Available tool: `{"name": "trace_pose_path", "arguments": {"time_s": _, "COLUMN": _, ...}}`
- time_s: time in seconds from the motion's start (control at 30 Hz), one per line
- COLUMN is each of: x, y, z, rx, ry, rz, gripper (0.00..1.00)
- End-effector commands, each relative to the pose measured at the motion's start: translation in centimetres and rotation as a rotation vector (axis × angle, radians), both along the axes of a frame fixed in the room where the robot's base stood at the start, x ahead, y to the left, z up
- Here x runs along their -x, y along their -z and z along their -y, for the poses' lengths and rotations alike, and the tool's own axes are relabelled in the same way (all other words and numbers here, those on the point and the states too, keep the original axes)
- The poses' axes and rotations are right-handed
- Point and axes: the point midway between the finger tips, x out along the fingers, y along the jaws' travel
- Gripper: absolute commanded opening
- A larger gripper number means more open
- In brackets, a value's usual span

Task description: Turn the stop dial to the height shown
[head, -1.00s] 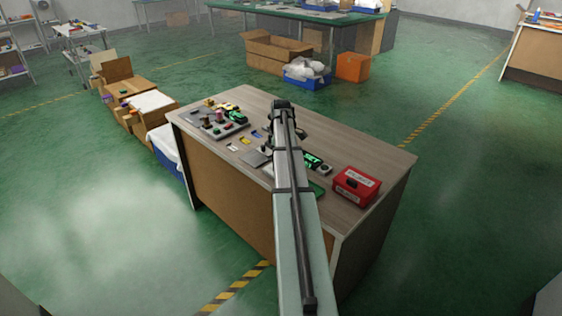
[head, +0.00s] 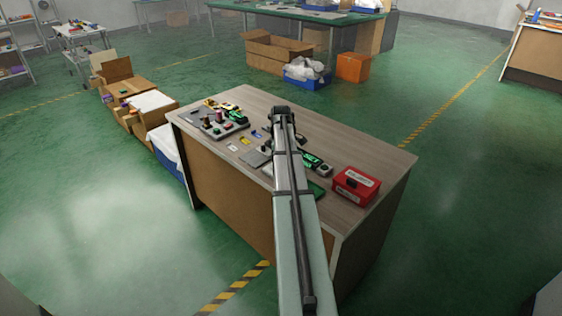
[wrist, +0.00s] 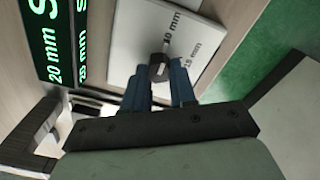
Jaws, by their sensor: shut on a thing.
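The stop dial's dark faceted knob (wrist: 158,66) stands on a pale plate (wrist: 140,30) printed "10 mm" and "15 mm" in the wrist view. A light pointer line shows on the knob, but its exact reading is unclear. My gripper (wrist: 157,78) has its two blue fingers on either side of the knob and is shut on it. A black display (wrist: 52,50) with green lettering stands left of the plate; "20 mm" is readable, with other text cut off or small. The display also shows in the head view (head: 313,160), where my arm hides my fingers.
A red box (head: 356,186) stands near the bench's right end. A grey tray (head: 222,128) with several small parts lies at the left. Flat coloured pieces (head: 245,140) lie between. The bench's back right (head: 360,145) is clear.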

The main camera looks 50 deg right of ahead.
Motion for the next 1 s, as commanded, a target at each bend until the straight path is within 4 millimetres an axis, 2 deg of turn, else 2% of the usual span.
{"name": "trace_pose_path", "arguments": {"time_s": 0.03, "x": 0.01, "y": -0.01, "z": -0.01, "rx": 0.0, "ry": 0.0, "rz": 0.0, "gripper": 0.1}}
{"name": "trace_pose_path", "arguments": {"time_s": 0.13, "x": 0.01, "y": -0.01, "z": -0.01, "rx": 0.0, "ry": 0.0, "rz": 0.0, "gripper": 0.01}}
{"name": "trace_pose_path", "arguments": {"time_s": 0.57, "x": -0.01, "y": 0.0, "z": 0.03, "rx": -0.002, "ry": 0.071, "rz": -0.001, "gripper": 0.0}}
{"name": "trace_pose_path", "arguments": {"time_s": 1.0, "x": -0.02, "y": 0.04, "z": 0.22, "rx": -0.003, "ry": 0.433, "rz": -0.001, "gripper": 0.0}}
